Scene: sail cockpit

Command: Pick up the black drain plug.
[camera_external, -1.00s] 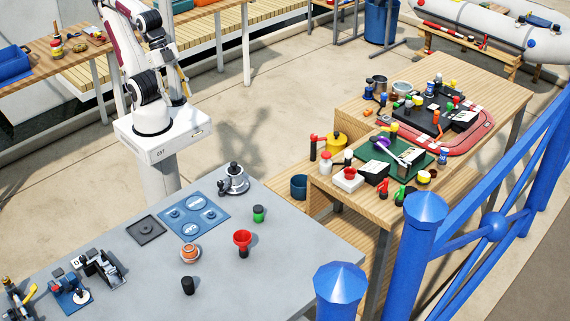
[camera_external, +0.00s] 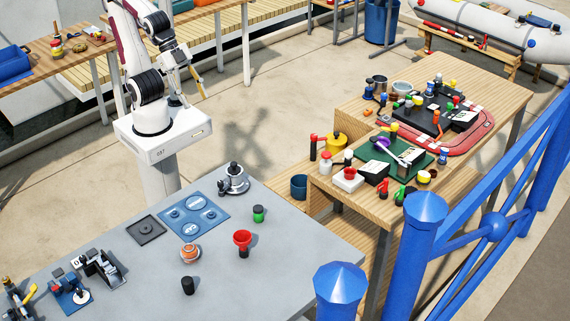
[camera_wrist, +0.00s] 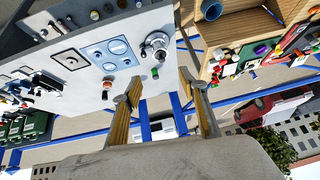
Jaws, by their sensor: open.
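A small black cylinder (camera_external: 188,285), which looks like the black drain plug, stands on the grey table near its front edge. In the wrist view a small dark shape (camera_wrist: 105,95) below the orange-brown fitting seems to be the same thing. My gripper (camera_external: 191,98) is up beside my base, well behind and above the table, far from the plug. In the wrist view my gripper (camera_wrist: 160,83) has its two fingers wide apart with nothing between them.
Near the plug stand an orange-brown fitting (camera_external: 190,253), a red cup (camera_external: 243,240) and a green-topped jar (camera_external: 258,213). A silver winch (camera_external: 233,180), a blue panel (camera_external: 194,217) and a dark square plate (camera_external: 146,229) lie farther back. Blue railing (camera_external: 341,290) stands at the front right.

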